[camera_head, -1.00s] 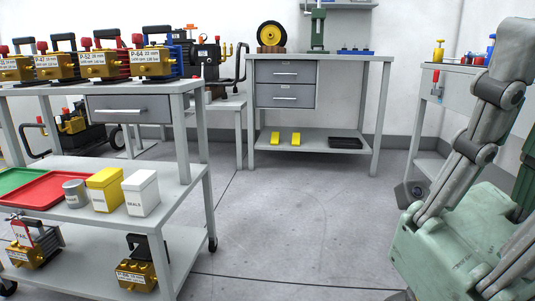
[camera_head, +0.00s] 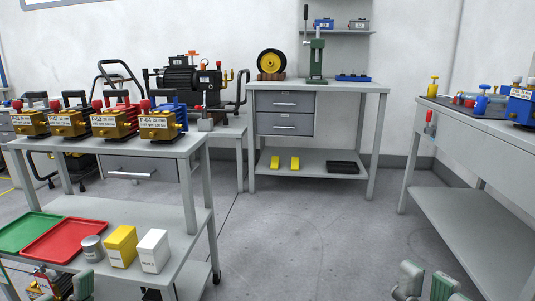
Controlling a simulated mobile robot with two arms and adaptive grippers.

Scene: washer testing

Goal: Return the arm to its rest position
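My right gripper (camera_head: 426,284) shows at the bottom edge, right of centre, over bare floor. Its two grey-green fingers stand apart with nothing between them. My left gripper (camera_head: 64,288) shows at the bottom left corner, in front of the lower part of the cart. The lower parts of both grippers and both arms are cut off by the frame.
A grey cart (camera_head: 190,205) on the left carries several labelled pumps (camera_head: 115,122), a red tray (camera_head: 68,240), a green tray (camera_head: 25,231), a yellow box (camera_head: 120,246) and a white box (camera_head: 152,251). A bench (camera_head: 470,215) stands right. The middle floor (camera_head: 300,240) is clear.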

